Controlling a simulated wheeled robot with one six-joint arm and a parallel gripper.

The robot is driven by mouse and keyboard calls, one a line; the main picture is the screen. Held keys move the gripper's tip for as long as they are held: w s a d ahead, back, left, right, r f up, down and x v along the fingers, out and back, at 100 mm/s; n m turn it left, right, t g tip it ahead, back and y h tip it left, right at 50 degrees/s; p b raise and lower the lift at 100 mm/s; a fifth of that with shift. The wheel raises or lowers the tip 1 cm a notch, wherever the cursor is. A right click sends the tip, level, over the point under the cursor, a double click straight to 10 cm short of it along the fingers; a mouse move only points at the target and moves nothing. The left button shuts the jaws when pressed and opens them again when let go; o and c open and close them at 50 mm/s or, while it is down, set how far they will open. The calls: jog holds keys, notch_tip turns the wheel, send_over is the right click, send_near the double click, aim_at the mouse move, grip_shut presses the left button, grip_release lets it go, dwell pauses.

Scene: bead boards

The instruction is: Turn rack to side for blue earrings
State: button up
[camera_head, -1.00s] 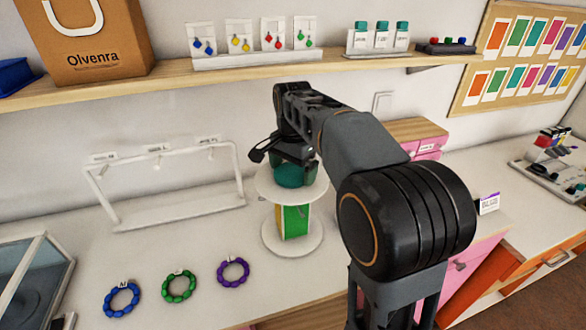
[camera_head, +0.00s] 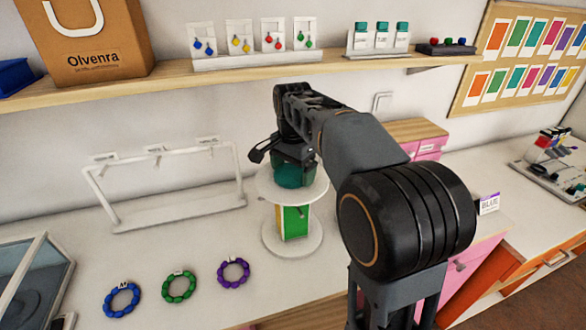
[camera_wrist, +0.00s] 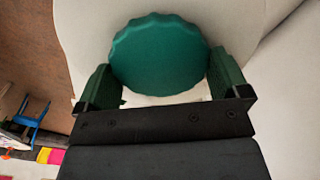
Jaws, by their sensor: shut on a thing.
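The rack (camera_head: 282,240) is a white round stand with a coloured column between two discs. Its column shows a green face towards me and a yellow strip at the left. A teal scalloped knob (camera_wrist: 160,54) sits on its top disc. My gripper (camera_head: 292,170) is over the top disc, shut on the knob, with a finger at each side of it in the wrist view. Blue earrings (camera_head: 203,46) hang on a white card at the left of the shelf row. The column's far faces are hidden.
A white bar stand (camera_head: 170,216) is left of the rack. Blue (camera_head: 121,300), green (camera_head: 179,287) and purple (camera_head: 233,272) bead rings lie in front. A shelf (camera_head: 170,82) runs above, and a card marked BLUE (camera_head: 489,204) stands at the right.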

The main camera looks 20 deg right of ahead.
jog(key=shift+r+m, duration=0.1)
jog(key=shift+m, duration=0.2)
jog(key=m+p, duration=0.1)
jog(key=m, duration=0.3)
jog(key=m+p, duration=0.1)
jog(key=m, duration=0.3)
jog(key=shift+s+p, duration=0.15)
jog(key=shift+p, duration=0.15)
jog(key=m, duration=0.4)
jog(key=shift+m+p, duration=0.4)
jog(key=shift+s+m, duration=0.1)
jog(key=shift+m, duration=1.9)
jog(key=shift+p, duration=0.3)
jog(key=o, duration=0.9)
